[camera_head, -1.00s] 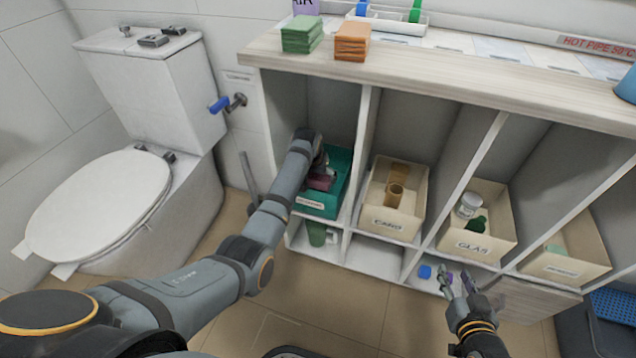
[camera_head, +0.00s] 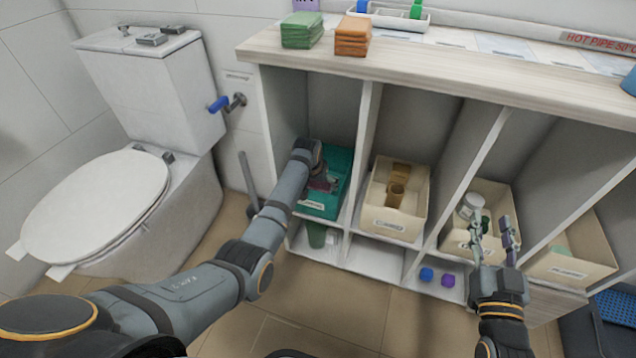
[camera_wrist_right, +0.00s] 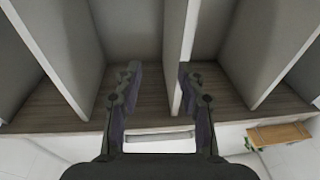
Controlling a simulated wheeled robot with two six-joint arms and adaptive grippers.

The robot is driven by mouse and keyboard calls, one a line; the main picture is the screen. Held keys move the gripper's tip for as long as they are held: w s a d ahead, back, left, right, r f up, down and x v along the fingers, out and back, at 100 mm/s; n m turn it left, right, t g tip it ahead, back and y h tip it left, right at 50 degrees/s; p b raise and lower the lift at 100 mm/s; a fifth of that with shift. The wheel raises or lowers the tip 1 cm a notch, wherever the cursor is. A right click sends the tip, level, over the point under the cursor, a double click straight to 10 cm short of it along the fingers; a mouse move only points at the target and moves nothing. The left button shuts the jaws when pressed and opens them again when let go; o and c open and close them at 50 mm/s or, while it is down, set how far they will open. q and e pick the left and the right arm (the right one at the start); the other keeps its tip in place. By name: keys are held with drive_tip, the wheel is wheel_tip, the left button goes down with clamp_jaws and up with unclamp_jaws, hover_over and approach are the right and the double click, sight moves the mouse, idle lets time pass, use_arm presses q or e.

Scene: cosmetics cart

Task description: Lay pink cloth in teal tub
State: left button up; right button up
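The teal tub (camera_head: 342,165) stands in the leftmost cubby of the cabinet. My left gripper (camera_head: 322,178) reaches down into this tub, and my forearm hides part of it. A small patch of pink cloth (camera_head: 327,184) shows beside the gripper, inside the tub's outline. I cannot tell whether the fingers still hold the cloth. My right gripper (camera_head: 492,228) is open and empty, fingers apart, in front of the third tub; it also shows open in the right wrist view (camera_wrist_right: 157,75).
A cream tub (camera_head: 396,222) with brown items stands in the second cubby. Another cream tub (camera_head: 455,243) holds a white jar (camera_head: 470,205). Blue and purple caps (camera_head: 427,274) sit on the lower shelf.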

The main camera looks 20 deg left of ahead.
sight(316, 186)
idle(0.3)
use_arm(q)
drive_tip(key=shift+r, duration=0.1)
drive_tip(key=shift+p+v, duration=0.75)
drive_tip(key=shift+v, duration=0.45)
use_arm(e)
drive_tip(key=s+f+g, duration=0.3)
drive_tip(key=f+g, duration=0.3)
drive_tip(key=f, duration=0.6)
use_arm(q)
drive_tip(key=shift+p+v, duration=0.6)
drive_tip(key=shift+v, duration=0.55)
drive_tip(key=shift+p+v, duration=0.5)
drive_tip(key=shift+v, duration=0.45)
drive_tip(key=p+v, duration=0.2)
drive_tip(key=v, duration=0.3)
drive_tip(key=shift+r, duration=0.1)
use_arm(e)
drive_tip(key=s+f+g, duration=0.9)
drive_tip(key=s+f, duration=0.2)
drive_tip(key=s, duration=0.3)
drive_tip(key=shift+s+a+f+g, duration=0.2)
drive_tip(key=shift+a+f+g, duration=0.15)
drive_tip(key=shift+a+g, duration=0.05)
use_arm(q)
drive_tip(key=shift+s, duration=0.1)
